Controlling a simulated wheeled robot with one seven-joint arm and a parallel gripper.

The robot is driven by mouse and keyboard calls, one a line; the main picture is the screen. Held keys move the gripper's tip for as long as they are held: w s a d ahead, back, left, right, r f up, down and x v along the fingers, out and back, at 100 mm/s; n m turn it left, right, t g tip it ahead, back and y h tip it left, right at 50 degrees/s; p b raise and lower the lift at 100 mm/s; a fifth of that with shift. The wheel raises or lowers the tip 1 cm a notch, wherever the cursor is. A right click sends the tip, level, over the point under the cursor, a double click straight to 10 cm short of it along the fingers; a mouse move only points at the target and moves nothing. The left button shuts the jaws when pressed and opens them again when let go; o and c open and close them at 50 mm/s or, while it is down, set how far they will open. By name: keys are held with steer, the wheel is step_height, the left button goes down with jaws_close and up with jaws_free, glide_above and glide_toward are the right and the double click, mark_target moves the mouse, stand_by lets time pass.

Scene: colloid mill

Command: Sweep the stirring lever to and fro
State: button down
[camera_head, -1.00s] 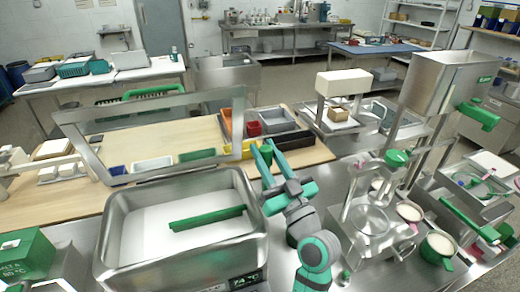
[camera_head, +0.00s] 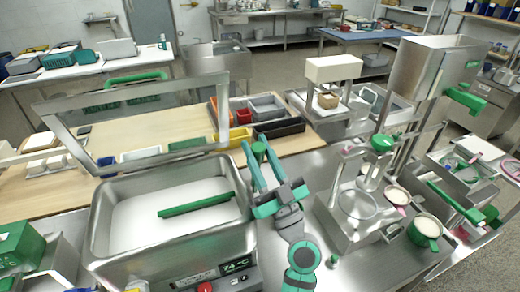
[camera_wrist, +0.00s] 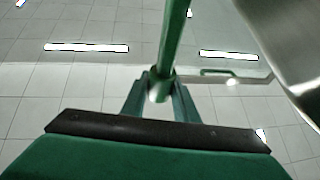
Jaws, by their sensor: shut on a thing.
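A green rod (camera_wrist: 172,45), which I take for the stirring lever, runs down from the top of the wrist view. Its rounded end lies between the fingers of my gripper (camera_wrist: 160,95). In the head view my gripper (camera_head: 260,165) is beside the right wall of a steel vat (camera_head: 100,215), shut around the green lever end (camera_head: 259,150). Much of the lever is hidden in the head view. A long green bar (camera_head: 197,205) lies slanted across the white contents of the vat. I cannot tell whether it joins the lever.
A raised metal frame (camera_head: 45,125) stands behind the vat. Coloured bins (camera_head: 262,113) stand behind my gripper. A steel apparatus (camera_head: 358,205) and a tall hopper (camera_head: 432,80) are to the right. Some bare steel bench lies between my arm and the apparatus.

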steer(key=c, duration=1.4)
jaws_free()
steer(key=v, duration=1)
steer(key=shift+s+d+f, duration=0.15)
steer(key=shift+s+f, duration=0.05)
steer(key=shift+s, duration=0.15)
steer(key=shift+c, duration=0.6)
